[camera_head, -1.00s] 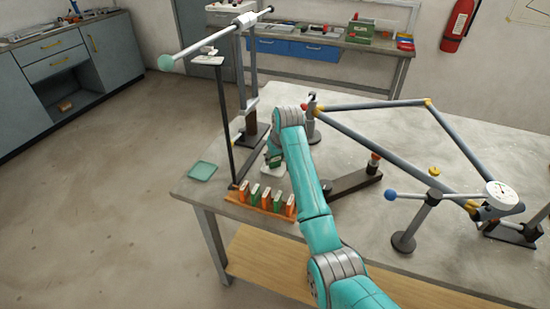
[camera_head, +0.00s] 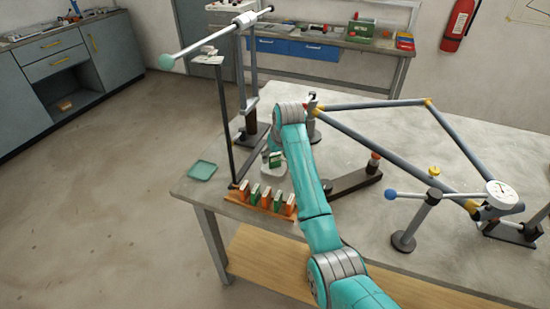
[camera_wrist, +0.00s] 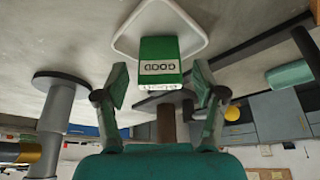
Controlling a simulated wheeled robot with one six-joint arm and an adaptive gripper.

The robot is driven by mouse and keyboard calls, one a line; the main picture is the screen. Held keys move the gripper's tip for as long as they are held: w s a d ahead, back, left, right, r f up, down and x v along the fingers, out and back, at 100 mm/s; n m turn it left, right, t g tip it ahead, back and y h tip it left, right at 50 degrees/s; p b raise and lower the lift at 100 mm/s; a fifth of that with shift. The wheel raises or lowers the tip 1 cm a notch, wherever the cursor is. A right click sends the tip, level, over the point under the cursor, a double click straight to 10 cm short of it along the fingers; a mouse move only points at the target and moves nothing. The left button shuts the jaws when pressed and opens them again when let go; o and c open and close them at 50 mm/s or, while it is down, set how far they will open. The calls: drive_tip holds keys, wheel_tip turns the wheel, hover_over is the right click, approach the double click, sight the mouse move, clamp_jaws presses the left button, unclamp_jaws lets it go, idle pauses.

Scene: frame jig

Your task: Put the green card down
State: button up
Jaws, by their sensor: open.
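My gripper (camera_wrist: 159,88) is open, with one finger on each side of the card and a visible gap to each. In the head view my arm hides most of the gripper.
A wooden rack (camera_head: 262,209) of orange and green cards stands at the table's front left edge. A flat green tray (camera_head: 202,171) lies left of it. A tall stand (camera_head: 228,120) rises behind the rack. A dark metal bar (camera_head: 350,183) lies right of my arm.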

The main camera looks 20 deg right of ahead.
drive_tip(key=v, duration=1)
drive_tip(key=shift+s+r, duration=0.25)
drive_tip(key=shift+r, duration=0.1)
drive_tip(key=shift+s, duration=0.1)
